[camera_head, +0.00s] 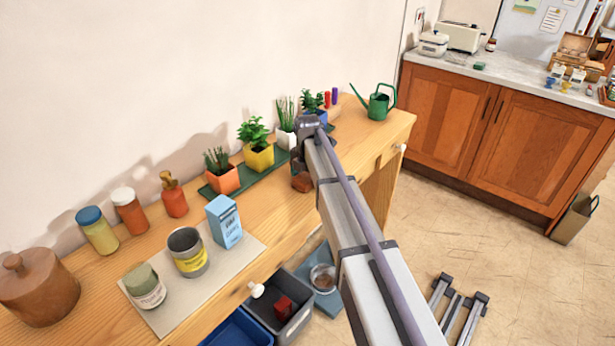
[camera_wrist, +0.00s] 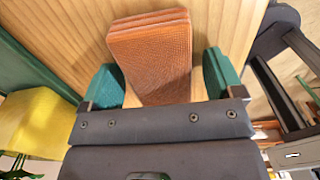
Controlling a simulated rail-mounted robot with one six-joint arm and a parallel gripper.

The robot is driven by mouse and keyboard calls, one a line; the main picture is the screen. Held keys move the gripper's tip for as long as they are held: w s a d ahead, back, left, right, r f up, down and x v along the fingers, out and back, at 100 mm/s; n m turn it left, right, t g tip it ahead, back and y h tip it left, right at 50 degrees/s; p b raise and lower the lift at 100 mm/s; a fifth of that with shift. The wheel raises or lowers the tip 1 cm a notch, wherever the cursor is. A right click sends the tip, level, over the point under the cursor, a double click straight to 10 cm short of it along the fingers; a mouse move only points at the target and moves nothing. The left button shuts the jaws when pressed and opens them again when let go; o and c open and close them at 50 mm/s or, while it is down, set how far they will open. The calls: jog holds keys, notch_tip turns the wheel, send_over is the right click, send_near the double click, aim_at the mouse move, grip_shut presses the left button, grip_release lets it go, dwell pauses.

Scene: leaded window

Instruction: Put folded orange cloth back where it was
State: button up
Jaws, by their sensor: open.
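The folded orange cloth (camera_wrist: 150,50) lies on the wooden tabletop in the wrist view, a small stack of layers. In the head view a small orange-brown patch of it (camera_head: 302,182) shows beside my arm. My gripper (camera_wrist: 163,80) is open, with one green fingertip on each side of the cloth's near end. I see bare wood between the cloth and the right fingertip; whether the left fingertip touches the cloth I cannot tell. In the head view my arm hides most of the gripper.
A green tray (camera_head: 213,192) holds several potted plants, including a yellow pot (camera_head: 260,159) close to my gripper. A green watering can (camera_head: 379,104) stands at the table's far end. A blue-white carton (camera_head: 224,221) and cans stand on a mat nearer. Open bins (camera_head: 283,303) sit below the front edge.

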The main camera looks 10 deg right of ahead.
aim_at(308, 175)
notch_tip(308, 175, up, 12)
jog(key=r+p, duration=0.1)
jog(key=p, duration=1.1)
jog(key=s+m, duration=2.5)
jog(key=s, duration=0.5)
jog(key=shift+f+m, duration=0.4)
jog(key=shift+f, duration=0.05)
